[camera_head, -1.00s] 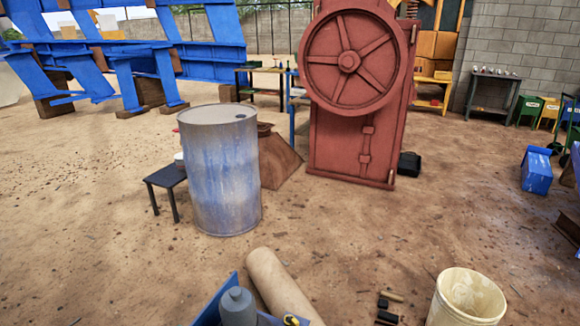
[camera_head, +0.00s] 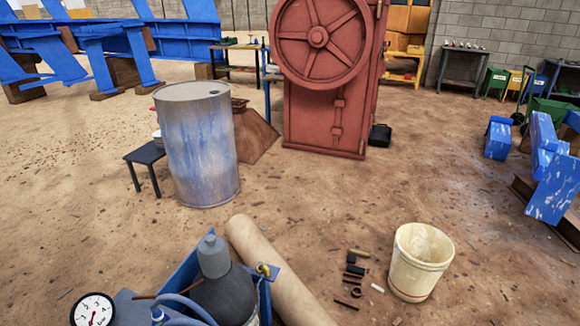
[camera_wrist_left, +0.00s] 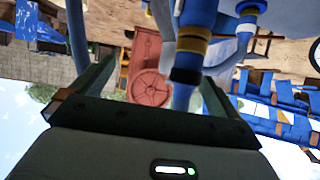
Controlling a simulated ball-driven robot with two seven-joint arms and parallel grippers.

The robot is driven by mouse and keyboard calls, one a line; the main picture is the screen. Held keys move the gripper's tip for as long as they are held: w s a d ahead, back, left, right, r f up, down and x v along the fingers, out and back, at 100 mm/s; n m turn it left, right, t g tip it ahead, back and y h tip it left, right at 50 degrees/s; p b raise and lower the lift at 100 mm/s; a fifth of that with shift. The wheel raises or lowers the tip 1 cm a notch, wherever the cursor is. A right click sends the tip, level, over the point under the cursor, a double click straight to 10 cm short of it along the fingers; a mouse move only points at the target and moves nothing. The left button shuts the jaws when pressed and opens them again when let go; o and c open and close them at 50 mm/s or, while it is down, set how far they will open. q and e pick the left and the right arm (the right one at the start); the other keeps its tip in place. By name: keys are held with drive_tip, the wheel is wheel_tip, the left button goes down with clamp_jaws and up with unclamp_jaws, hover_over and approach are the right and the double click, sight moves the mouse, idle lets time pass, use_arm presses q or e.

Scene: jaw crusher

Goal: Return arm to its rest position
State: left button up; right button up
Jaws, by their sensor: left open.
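My left gripper (camera_wrist_left: 155,78) shows only in the left wrist view, with its two dark fingers spread apart. The space between the fingertips holds nothing that I can make out as gripped. That view is upside down, with the sky low in the picture. Neither arm shows in the head view, and my right gripper is out of sight. The red jaw crusher (camera_head: 325,115) with its big spoked wheel stands at the back middle; it also shows in the left wrist view (camera_wrist_left: 148,85).
A blue-grey drum (camera_head: 197,150) stands left of the crusher, beside a small dark stool (camera_head: 146,157). A cream bucket (camera_head: 418,262), small loose parts (camera_head: 355,268), a tan roll (camera_head: 275,270) and a grey gas bottle (camera_head: 222,285) are nearby. Open dirt lies between.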

use_arm(q)
drive_tip(key=s+a+f+g+y+p, duration=0.2)
drive_tip(key=s+f+g+p, duration=0.15)
drive_tip(key=s+f, duration=0.4)
drive_tip(key=s+a+f+g+y+p, duration=0.15)
drive_tip(key=s+f+p, duration=0.35)
drive_tip(key=s, duration=0.5)
drive_tip(key=s+d+f+g+p, duration=0.2)
drive_tip(key=s+p, duration=0.1)
drive_tip(key=s, duration=0.9)
drive_tip(key=s+d+f+g+p, duration=0.2)
drive_tip(key=s+g, duration=0.1)
drive_tip(key=s, duration=1)
drive_tip(key=shift+f+g+p, duration=0.25)
drive_tip(key=shift+g+p, duration=0.05)
drive_tip(key=shift+p, duration=0.1)
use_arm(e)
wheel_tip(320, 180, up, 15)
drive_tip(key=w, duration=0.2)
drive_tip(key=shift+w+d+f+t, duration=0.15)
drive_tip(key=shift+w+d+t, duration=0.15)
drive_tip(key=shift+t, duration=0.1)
